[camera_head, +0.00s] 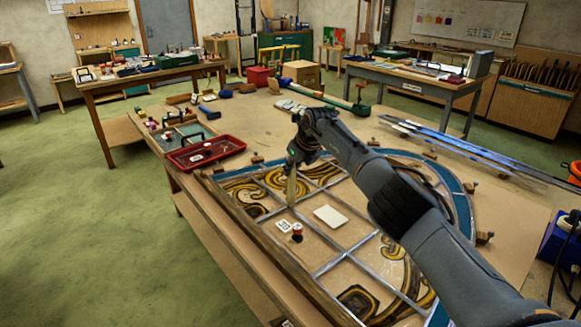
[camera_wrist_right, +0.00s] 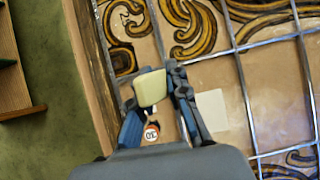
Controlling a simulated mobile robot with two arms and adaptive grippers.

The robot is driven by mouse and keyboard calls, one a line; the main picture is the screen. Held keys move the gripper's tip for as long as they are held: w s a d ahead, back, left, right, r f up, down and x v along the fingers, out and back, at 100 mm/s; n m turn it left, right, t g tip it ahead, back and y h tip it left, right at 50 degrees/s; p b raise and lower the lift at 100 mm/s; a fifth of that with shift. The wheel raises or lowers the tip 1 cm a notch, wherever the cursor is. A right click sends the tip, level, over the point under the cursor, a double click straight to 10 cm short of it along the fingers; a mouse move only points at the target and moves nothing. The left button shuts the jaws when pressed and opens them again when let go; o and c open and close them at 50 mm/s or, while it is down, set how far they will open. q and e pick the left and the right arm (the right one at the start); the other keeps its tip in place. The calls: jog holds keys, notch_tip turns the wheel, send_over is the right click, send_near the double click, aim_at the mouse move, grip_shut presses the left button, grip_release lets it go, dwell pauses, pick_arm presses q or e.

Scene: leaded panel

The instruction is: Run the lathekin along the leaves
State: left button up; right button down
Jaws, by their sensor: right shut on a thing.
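The leaded panel lies flat on the table, its grey lead strips (camera_head: 338,262) framing brown-and-gold painted pieces and bare gaps; they also show in the wrist view (camera_wrist_right: 243,85). My right gripper (camera_head: 297,160) is over the panel's left part. It is shut on a pale, blunt-ended tool, likely the lathekin (camera_head: 291,188), which points down towards a lead strip. In the wrist view the tool's cream face (camera_wrist_right: 151,88) shows between the fingers (camera_wrist_right: 158,105). I cannot tell whether its tip touches the lead. My left gripper is out of view.
Long metal strips (camera_head: 480,151) lie at right. Small wooden blocks (camera_head: 484,238) line the curved edge.

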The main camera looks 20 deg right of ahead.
jog(key=shift+w+a+f, duration=0.2)
jog(key=shift+w+a, duration=0.2)
jog(key=shift+w, duration=0.25)
jog(key=r+p, duration=0.2)
jog(key=r, duration=0.1)
jog(key=r+p, duration=0.1)
jog(key=r, duration=0.1)
jog(key=shift+s+d+r, duration=0.15)
jog(key=shift+s+r, duration=0.05)
jog(key=shift+s, duration=0.05)
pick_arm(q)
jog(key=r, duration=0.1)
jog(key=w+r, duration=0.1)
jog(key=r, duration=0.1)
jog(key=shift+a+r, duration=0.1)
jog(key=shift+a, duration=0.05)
